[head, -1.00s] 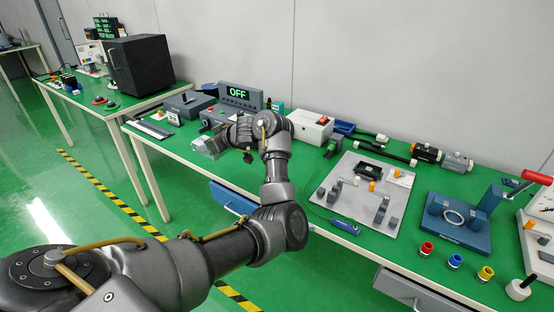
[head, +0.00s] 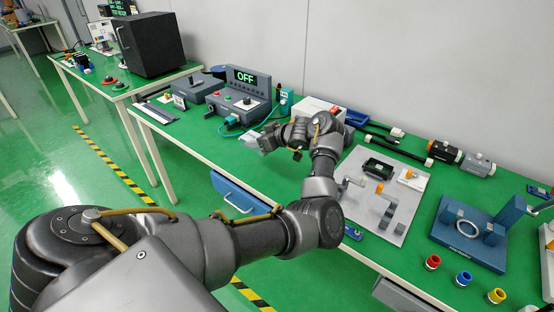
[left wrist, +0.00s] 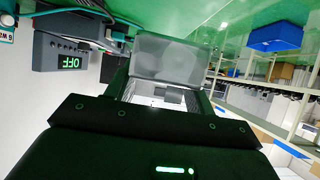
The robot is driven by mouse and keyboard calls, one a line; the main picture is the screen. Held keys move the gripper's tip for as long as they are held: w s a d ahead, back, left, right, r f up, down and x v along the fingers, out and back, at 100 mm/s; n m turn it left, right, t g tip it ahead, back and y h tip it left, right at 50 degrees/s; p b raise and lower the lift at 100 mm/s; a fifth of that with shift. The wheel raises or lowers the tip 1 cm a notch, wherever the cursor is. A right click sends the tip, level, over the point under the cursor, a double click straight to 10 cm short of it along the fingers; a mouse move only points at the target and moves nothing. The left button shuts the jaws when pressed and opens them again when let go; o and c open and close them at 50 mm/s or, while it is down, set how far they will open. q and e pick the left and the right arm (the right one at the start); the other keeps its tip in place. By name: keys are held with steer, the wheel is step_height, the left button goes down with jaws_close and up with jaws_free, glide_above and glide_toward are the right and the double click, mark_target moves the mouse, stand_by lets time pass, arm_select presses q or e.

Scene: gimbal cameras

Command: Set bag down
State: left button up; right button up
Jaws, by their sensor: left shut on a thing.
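I cannot tell in the head view whether the bag touches the bench. In the left wrist view the bag (left wrist: 170,60) shows as a pale grey, nearly flat sheet between the dark fingers of my left gripper (left wrist: 163,80). My left gripper is shut on it. My right gripper is out of view.
A white box (head: 320,108) stands behind my gripper. A grey fixture plate (head: 402,208) lies to the right. Bare green bench (head: 205,145) shows at the front left.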

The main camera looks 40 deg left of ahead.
arm_select(q)
glide_above(276, 169)
steer(key=f, duration=0.5)
steer(key=shift+s+a+f, duration=0.15)
steer(key=shift+s+a, duration=0.1)
steer(key=shift+s, duration=0.05)
steer(key=shift+w+d+f, duration=0.15)
steer(key=shift+d+f, duration=0.1)
step_height(276, 169, down, 3)
steer(key=shift+f, duration=0.2)
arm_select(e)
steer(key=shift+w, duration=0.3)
arm_select(q)
steer(key=shift+d, duration=0.1)
steer(key=shift+f+b, duration=0.15)
steer(key=shift+b, duration=0.15)
steer(key=o, duration=1)
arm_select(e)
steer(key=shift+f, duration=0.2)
